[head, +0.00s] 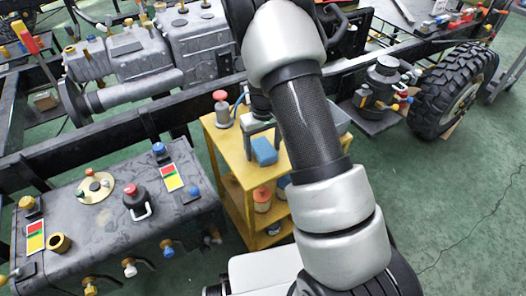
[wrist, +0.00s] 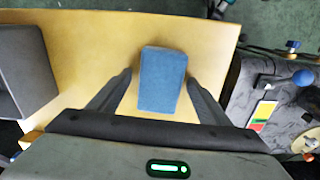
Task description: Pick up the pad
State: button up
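The pad is a blue block (wrist: 162,80) lying on the yellow top of a small cart (wrist: 95,45). In the head view the blue pad (head: 264,151) sits on the yellow cart top (head: 232,150), partly beside my arm. My gripper (wrist: 160,82) is open above the cart in the wrist view. Its two dark fingers point toward the pad, one on each side, with gaps between them and the pad.
A grey box (wrist: 18,70) stands on the cart left of the pad in the wrist view. A red-capped bottle (head: 221,108) is on the cart's back left corner. A dark tank (head: 120,215) with knobs and caps is left of the cart. A chassis rail (head: 110,135) runs behind.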

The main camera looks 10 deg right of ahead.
aim_at(263, 147)
jog(key=c, duration=1)
notch_tip(263, 147, up, 10)
jog(key=shift+p, duration=1)
